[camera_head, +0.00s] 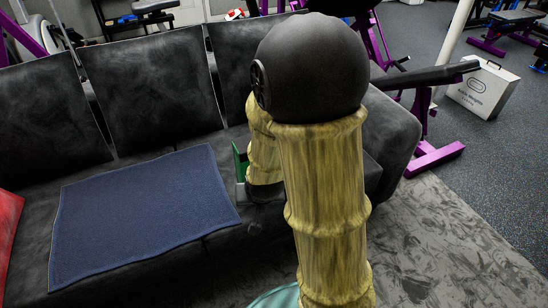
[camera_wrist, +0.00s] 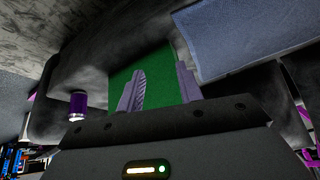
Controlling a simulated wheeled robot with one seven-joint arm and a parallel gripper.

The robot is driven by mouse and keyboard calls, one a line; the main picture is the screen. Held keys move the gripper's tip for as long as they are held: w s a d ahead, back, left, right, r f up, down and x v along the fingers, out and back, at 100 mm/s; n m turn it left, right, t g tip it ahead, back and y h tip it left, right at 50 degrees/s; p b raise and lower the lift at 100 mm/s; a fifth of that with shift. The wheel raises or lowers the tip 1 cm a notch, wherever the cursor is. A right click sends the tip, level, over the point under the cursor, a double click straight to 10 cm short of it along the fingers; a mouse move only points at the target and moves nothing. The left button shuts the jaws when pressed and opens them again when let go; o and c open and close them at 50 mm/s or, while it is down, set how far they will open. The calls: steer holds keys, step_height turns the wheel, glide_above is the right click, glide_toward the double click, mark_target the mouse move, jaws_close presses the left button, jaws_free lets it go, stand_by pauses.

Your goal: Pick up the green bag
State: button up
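The green bag (camera_wrist: 158,78) shows in the wrist view as a flat green surface against the dark sofa, behind and between my fingers. In the head view only a narrow green strip of it (camera_head: 239,163) shows on the sofa seat, beside my arm, which hides the rest. My gripper (camera_wrist: 160,67) is open, its two grey-purple fingers apart. The left finger overlaps the green surface and the right finger is at its right edge. I cannot tell whether either finger touches the bag.
The black sofa (camera_head: 153,90) has a blue towel (camera_head: 140,215) on its seat, left of the bag. A red object (camera_head: 8,225) is at the left edge. A white box (camera_head: 483,90) and purple gym equipment (camera_head: 434,157) stand on the floor at right. A purple cylinder (camera_wrist: 77,105) shows in the wrist view.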

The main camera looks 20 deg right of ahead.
steer(key=w+d+r+m+t+h+p, duration=0.2)
steer(key=w+d+r+t+h+p, duration=0.3)
steer(key=d+r+t+h+p, duration=0.3)
steer(key=d+t+p, duration=0.1)
steer(key=t+p, duration=0.1)
steer(key=shift+w+h+p, duration=0.3)
steer(key=shift+w+h, duration=0.05)
steer(key=shift+h, duration=0.05)
steer(key=shift+w+f, duration=0.1)
steer(key=b+x, duration=0.2)
steer(key=x, duration=1)
steer(key=shift+w+d, duration=0.1)
steer(key=shift+d, duration=0.05)
